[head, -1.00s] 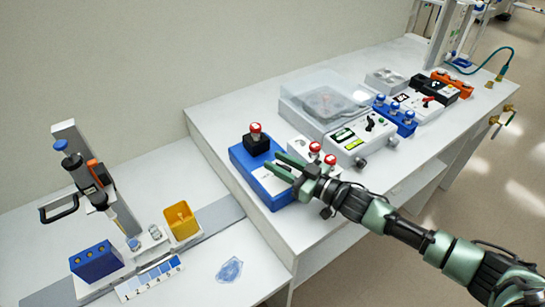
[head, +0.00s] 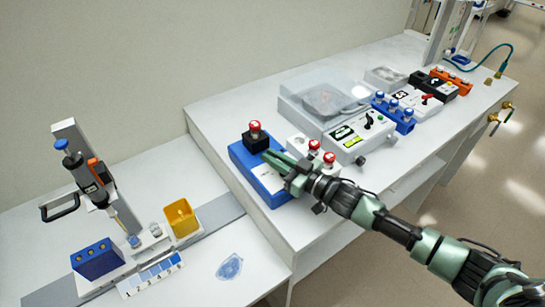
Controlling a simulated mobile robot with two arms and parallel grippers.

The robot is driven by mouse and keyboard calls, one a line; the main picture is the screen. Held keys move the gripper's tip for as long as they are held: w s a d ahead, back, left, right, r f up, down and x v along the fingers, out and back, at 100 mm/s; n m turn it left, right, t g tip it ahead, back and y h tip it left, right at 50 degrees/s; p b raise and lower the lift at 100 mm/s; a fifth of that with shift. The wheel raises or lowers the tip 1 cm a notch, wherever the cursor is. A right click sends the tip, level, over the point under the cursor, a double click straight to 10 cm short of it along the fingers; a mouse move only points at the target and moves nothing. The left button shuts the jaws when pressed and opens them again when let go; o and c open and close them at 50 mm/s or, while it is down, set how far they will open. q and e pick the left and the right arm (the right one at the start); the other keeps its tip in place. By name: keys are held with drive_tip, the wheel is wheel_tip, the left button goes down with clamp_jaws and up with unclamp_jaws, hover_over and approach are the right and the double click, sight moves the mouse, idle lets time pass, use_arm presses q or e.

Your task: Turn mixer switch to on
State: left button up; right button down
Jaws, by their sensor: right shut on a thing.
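The mixer (head: 245,160) is a blue box with a black top holder (head: 255,142) that carries a red-capped vial (head: 255,127). It stands at the near left end of the raised bench. My right gripper (head: 269,156) reaches in from the right over the mixer's top panel. Its green fingers are close together and shut on the mixer switch, which they hide. I cannot tell the switch's position. My left gripper is not in view.
A white rack with red-capped vials (head: 314,146) stands right beside my gripper. A white device with a dial (head: 358,137) and a clear-lidded box (head: 325,98) stand behind it. A pipette stand (head: 88,180) and a yellow bin (head: 180,218) are on the lower bench.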

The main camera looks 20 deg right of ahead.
drive_tip(key=m+t+h, duration=0.1)
drive_tip(key=h, duration=0.1)
drive_tip(key=m+t+h+p, duration=0.1)
drive_tip(key=m+h, duration=0.1)
drive_tip(key=shift+w+d, duration=0.2)
drive_tip(key=shift+d, duration=0.2)
drive_tip(key=m+h, duration=0.1)
drive_tip(key=t+h, duration=0.1)
drive_tip(key=shift+w+d+m+h+p, duration=0.1)
drive_tip(key=shift+d+m+h+p, duration=0.1)
drive_tip(key=shift+m+h+p, duration=0.15)
drive_tip(key=shift+d+m+h, duration=0.2)
drive_tip(key=shift+m+h, duration=0.3)
drive_tip(key=shift+h, duration=0.25)
drive_tip(key=shift+d+m+h, duration=0.2)
drive_tip(key=shift+m+h, duration=0.25)
drive_tip(key=shift+h, duration=0.55)
drive_tip(key=c, duration=1.5)
unclamp_jaws()
drive_tip(key=shift+r, duration=0.1)
